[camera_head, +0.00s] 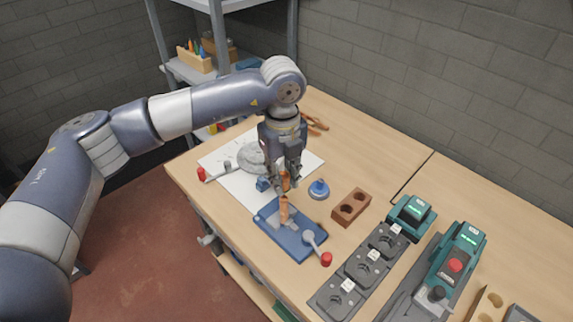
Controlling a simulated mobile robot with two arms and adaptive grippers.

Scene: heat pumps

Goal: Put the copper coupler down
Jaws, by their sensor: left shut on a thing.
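My left gripper (284,176) comes down from above over the workbench and is shut on the copper coupler (285,183), a small copper-orange piece between its fingertips. Directly below, an upright copper-coloured piece (284,208) stands at the blue fixture plate (268,231). I cannot tell whether the two copper pieces touch. The fingers hide part of the coupler. My right gripper is not in view.
A lever with a red knob (326,260) sticks out from the plate. A blue round item (319,189), a brown block with two holes (350,207), and dark trays (362,269) stand to the right. A white sheet (228,182) lies behind left. Bare wood shows behind the block.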

